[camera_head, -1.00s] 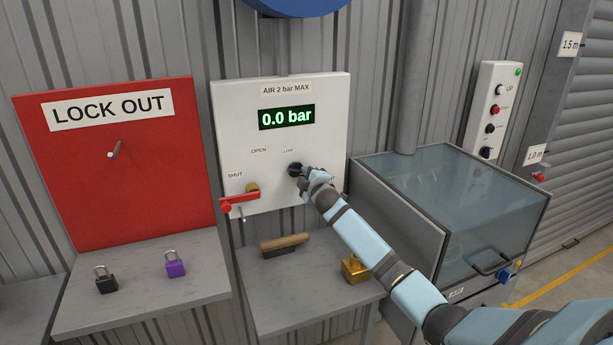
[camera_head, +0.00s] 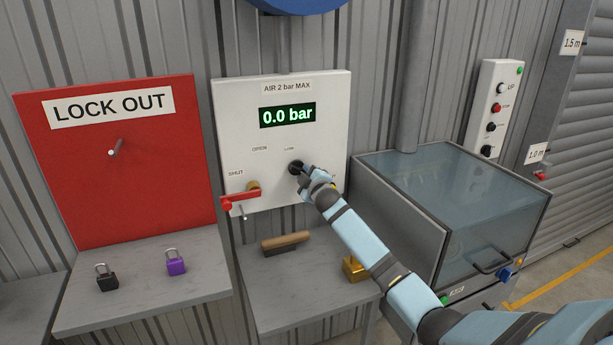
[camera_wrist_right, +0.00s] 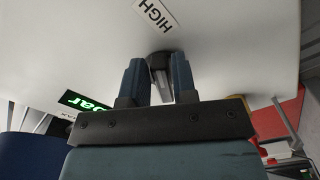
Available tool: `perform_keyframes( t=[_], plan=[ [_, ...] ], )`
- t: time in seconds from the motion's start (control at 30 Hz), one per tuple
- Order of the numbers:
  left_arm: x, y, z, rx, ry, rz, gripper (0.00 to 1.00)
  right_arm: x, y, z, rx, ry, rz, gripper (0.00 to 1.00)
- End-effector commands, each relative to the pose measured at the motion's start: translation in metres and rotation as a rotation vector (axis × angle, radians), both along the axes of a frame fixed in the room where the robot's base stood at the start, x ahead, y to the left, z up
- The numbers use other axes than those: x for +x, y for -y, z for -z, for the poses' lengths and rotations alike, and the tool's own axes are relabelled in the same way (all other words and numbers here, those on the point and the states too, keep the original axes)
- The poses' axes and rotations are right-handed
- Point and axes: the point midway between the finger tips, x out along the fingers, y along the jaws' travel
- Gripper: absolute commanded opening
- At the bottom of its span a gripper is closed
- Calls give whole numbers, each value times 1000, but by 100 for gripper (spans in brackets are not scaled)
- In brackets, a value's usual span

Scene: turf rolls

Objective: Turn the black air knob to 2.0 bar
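The white air panel (camera_head: 325,145) carries a green display (camera_head: 287,115) reading 0.0 bar. The black air knob (camera_head: 296,167) sits on its lower middle, below a small label that seems to read LOW. My right gripper (camera_head: 306,172) is at the knob and partly covers its right side. In the right wrist view, the two fingers (camera_wrist_right: 159,75) stand apart on either side of the knob (camera_wrist_right: 159,62); I see no firm squeeze on it. A HIGH label (camera_wrist_right: 155,15) lies beyond. My left gripper is not in view.
A red lever (camera_head: 240,200) with a brass fitting sits left of the knob, by the SHUT label. Below, a shelf holds a wooden-handled brush (camera_head: 286,241) and a brass block (camera_head: 354,269). A glass-topped tank (camera_head: 450,200) stands right.

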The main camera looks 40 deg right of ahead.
Motion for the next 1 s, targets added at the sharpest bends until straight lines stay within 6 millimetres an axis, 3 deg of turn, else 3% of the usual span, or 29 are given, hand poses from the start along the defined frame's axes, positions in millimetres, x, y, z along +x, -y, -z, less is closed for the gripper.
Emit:
perform_keyframes(
  t=[0.07, 0.47, 1.0],
  plan=[
    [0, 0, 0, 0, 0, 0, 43, 0, 0, 0, -1, 0, 0, 43],
    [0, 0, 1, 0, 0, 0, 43, -9, -2, 1, -3, -1, 0, 43],
    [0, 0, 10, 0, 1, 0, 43, -115, -28, 2, -3, -2, -1, 43]
  ],
)
